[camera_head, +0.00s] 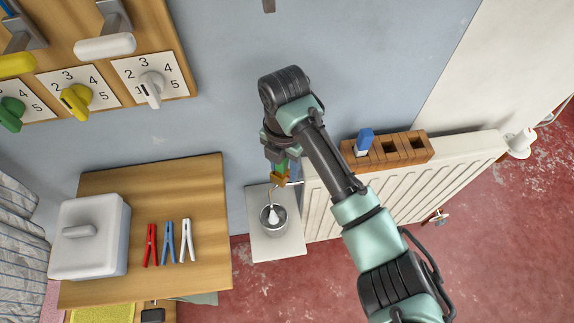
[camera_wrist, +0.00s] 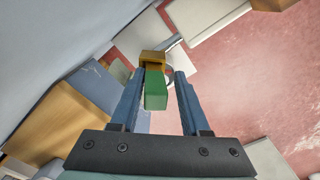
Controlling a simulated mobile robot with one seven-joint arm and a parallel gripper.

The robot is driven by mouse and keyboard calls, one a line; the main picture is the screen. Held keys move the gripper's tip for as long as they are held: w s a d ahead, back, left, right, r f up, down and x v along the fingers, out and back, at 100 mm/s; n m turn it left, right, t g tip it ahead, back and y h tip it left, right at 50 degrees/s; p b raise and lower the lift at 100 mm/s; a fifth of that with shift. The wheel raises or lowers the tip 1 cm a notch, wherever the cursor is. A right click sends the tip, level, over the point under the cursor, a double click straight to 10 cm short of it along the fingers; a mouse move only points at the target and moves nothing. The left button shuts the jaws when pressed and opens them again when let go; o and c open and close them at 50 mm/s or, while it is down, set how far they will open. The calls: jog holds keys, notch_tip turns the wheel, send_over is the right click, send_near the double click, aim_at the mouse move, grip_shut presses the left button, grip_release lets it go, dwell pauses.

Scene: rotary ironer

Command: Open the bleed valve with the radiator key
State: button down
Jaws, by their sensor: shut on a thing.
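My gripper (camera_head: 279,163) points down at the left end of the white radiator (camera_head: 405,180) and is shut on a key with a green grip (camera_wrist: 155,95) and a brass-coloured head (camera_wrist: 152,56). In the head view the brass head (camera_head: 280,178) is beside the radiator's upper left corner, close to a small pale stub (camera_head: 293,183) that looks like the bleed valve. I cannot tell whether the key is on it. My wrist hides part of the key. A thin bent spout shows just below, over a metal cup (camera_head: 267,227).
The cup stands on a pale square shelf (camera_head: 290,245). A wooden table (camera_head: 205,190) at left carries a white lidded box (camera_head: 90,245) and red, blue and white pegs. A dial board (camera_head: 185,85) hangs upper left.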

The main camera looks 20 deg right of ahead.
jog(key=n, duration=0.7)
jog(key=shift+w+a+r+n, duration=0.3)
jog(key=shift+w+n, duration=0.05)
jog(key=shift+n, duration=0.05)
jog(key=c, duration=0.8)
grip_release()
jog(key=o, duration=0.5)
jog(key=shift+s+r, duration=0.15)
jog(key=shift+s, duration=0.05)
jog(key=shift+c, duration=0.2)
jog(key=shift+r, duration=0.1)
notch_tip(320, 180, up, 13)
jog(key=s+d+m+p, duration=0.1)
jog(key=d+m+p, duration=0.1)
jog(key=m+p, duration=0.3)
jog(key=shift+m, duration=0.7)
jog(key=shift+s+f, duration=0.1)
jog(key=shift+f, duration=0.1)
